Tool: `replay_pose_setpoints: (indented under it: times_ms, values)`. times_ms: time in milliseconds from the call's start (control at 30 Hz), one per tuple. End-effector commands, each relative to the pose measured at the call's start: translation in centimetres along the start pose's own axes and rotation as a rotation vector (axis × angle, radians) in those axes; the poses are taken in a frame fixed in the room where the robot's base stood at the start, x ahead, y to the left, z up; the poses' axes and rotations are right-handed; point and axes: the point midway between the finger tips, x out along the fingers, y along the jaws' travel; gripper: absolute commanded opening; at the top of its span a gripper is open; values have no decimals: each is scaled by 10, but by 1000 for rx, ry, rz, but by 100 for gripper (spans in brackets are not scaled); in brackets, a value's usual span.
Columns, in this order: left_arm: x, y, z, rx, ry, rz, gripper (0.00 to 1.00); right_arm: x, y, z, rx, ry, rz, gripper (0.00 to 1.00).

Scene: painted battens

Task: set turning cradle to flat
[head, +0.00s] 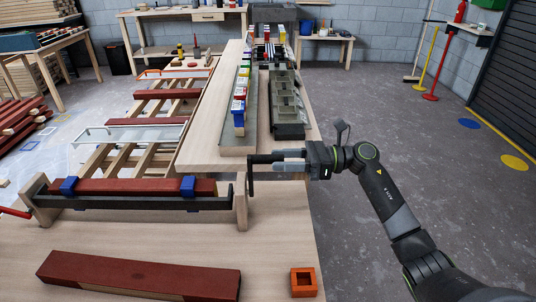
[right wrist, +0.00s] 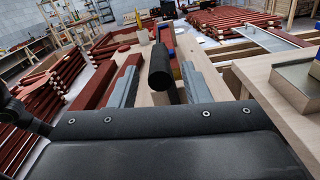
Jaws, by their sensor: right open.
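The turning cradle (head: 130,203) stands at the left front of the bench. It has a dark bar between wooden end posts. A red-brown batten (head: 130,186) lies along it, held by two blue clamps (head: 189,186). A dark crank handle (head: 250,178) is at its right end, with its grip pointing right. My right gripper (head: 276,160) is open at that grip. In the right wrist view, the round black grip end (right wrist: 160,66) is between the two grey fingers, with no clear contact. The cradle's exact angle is hard to tell. My left gripper is out of view.
A painted batten (head: 140,275) and an orange square holder (head: 303,282) lie on the near bench.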

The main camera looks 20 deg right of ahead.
Motion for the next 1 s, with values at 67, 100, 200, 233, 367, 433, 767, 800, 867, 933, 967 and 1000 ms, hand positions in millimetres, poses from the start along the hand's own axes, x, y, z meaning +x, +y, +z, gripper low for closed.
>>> replay_pose_setpoints:
  times_ms: [67,100,200,233,367,433,767,800,867,933,967,1000]
  values:
    - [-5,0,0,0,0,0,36,14,1,3,1,-3,2,43]
    - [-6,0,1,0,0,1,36,20,1,2,2,-4,2,43]
    - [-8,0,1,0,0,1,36,30,0,1,2,-2,2,43]
    - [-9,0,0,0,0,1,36,32,0,1,2,-2,1,43]
    - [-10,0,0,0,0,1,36,38,0,0,1,-1,1,43]
    - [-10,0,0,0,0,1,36,39,0,0,1,0,0,43]
    - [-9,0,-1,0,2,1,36,39,0,0,1,0,0,26]
    - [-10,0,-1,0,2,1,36,38,0,0,1,0,0,21]
    - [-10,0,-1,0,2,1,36,38,0,0,1,0,0,13]
    - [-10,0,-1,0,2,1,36,38,0,0,1,0,0,4]
    - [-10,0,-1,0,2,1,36,38,0,0,1,0,0,0]
    - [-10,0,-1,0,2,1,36,38,0,0,1,0,0,0]
